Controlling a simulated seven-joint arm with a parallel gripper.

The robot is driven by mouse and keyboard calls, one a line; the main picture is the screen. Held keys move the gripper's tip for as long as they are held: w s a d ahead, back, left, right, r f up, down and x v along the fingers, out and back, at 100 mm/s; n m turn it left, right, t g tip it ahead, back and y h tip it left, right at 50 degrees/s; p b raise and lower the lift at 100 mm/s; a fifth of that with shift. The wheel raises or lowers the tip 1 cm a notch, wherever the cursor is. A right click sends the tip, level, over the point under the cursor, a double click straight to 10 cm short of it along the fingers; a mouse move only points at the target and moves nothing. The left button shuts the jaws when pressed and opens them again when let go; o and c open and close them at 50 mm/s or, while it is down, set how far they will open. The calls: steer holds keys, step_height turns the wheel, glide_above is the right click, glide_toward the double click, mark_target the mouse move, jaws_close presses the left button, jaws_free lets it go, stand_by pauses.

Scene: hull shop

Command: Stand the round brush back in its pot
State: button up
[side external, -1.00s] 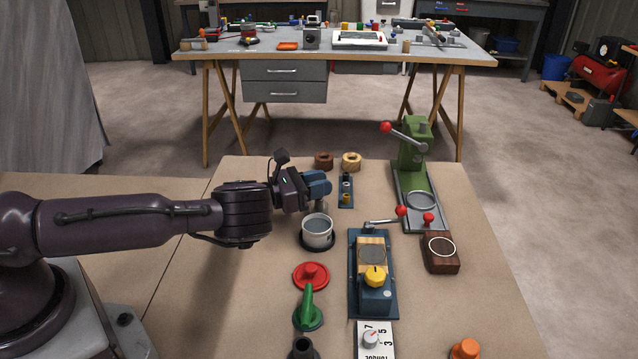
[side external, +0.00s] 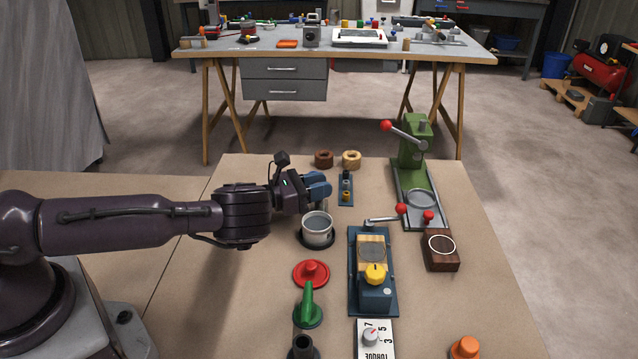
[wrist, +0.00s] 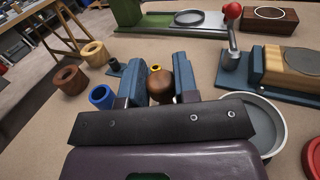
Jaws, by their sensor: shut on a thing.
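My gripper (side external: 319,187) is shut on a brown, round-topped wooden piece, which looks like the handle of the round brush (wrist: 159,80). In the wrist view it sits between the two blue fingers. The brush's lower part is hidden there, and I cannot tell whether it touches the table. A pale round pot with a grey inside (side external: 317,231) stands on a dark base just in front of my gripper. In the wrist view this pot (wrist: 268,112) is to the right of the fingers. A blue open-topped cylinder (wrist: 101,97) stands left of the fingers.
A small blue rack (side external: 346,190) and two wooden rings (side external: 351,159) lie behind my gripper. To the right are a blue fixture with a yellow knob (side external: 375,274), a green lever press (side external: 415,170) and a brown block (side external: 441,252). A red disc (side external: 311,273) lies in front of the pot.

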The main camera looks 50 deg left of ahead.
steer(key=o, duration=0.7)
steer(key=shift+c, duration=0.2)
steer(key=shift+v, duration=5.55)
steer(key=shift+f, duration=0.1)
steer(key=w+a+r+n+g+y, duration=0.1)
steer(key=w+a+r+n+y, duration=0.15)
steer(key=r+n+y, duration=0.65)
steer(key=w+a+r+n+g+y, duration=0.1)
steer(key=a+r+n+y, duration=0.2)
steer(key=n, duration=1.1)
steer(key=s+d+r+n+g+h, duration=0.55)
steer(key=s+d+r+n, duration=0.55)
steer(key=s+r+n, duration=0.25)
steer(key=s+d+r+n+g, duration=0.1)
steer(key=s+d+r+n, duration=0.1)
steer(key=s, duration=0.5)
steer(key=s+d+r+n+g, duration=0.1)
steer(key=s+r+n+g, duration=0.1)
steer(key=s, duration=0.5)
steer(key=shift+s+d+r, duration=0.15)
steer(key=shift+s+d, duration=0.1)
steer(key=shift+d, duration=0.1)
